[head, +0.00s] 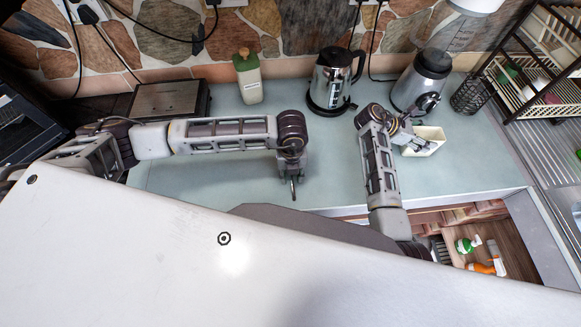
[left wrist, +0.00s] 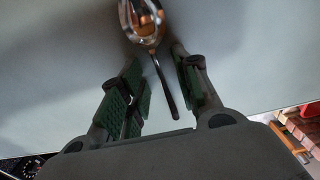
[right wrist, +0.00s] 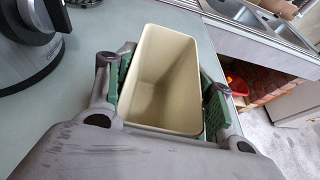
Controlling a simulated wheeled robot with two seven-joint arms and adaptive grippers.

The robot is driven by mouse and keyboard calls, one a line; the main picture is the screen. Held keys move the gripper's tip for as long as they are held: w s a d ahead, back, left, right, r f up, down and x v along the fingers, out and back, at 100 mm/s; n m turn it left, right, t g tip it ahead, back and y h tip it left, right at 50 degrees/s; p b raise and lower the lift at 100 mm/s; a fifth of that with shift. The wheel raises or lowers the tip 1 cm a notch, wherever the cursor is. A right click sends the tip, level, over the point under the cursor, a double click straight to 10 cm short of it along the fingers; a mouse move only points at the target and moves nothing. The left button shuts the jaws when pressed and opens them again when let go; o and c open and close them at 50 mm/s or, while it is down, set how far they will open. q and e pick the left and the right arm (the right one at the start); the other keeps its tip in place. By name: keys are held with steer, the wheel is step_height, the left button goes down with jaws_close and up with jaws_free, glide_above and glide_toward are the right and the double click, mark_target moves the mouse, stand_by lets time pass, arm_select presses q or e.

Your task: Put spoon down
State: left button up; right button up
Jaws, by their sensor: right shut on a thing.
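A shiny metal spoon (left wrist: 146,28) shows in the left wrist view, its bowl at the top and its thin handle running down between my left fingers. My left gripper (left wrist: 156,62) is open, with gaps between both fingers and the handle. Whether the spoon touches the counter I cannot tell. In the head view my left gripper (head: 293,185) points down over the counter's front middle, and the spoon is hard to make out there. My right gripper (right wrist: 160,80) is shut on a cream rectangular container (right wrist: 150,99), which also shows in the head view (head: 428,139).
The pale green counter (head: 225,180) has free room around my left gripper. A kettle (head: 333,80), a green-and-white bottle (head: 248,78), a blender (head: 420,82) and a dark flat appliance (head: 170,99) stand along the back.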

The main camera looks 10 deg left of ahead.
arm_select(q)
steer(key=shift+c, duration=0.5)
jaws_close()
steer(key=shift+r, duration=0.15)
step_height(320, 180, up, 10)
stand_by(0.7)
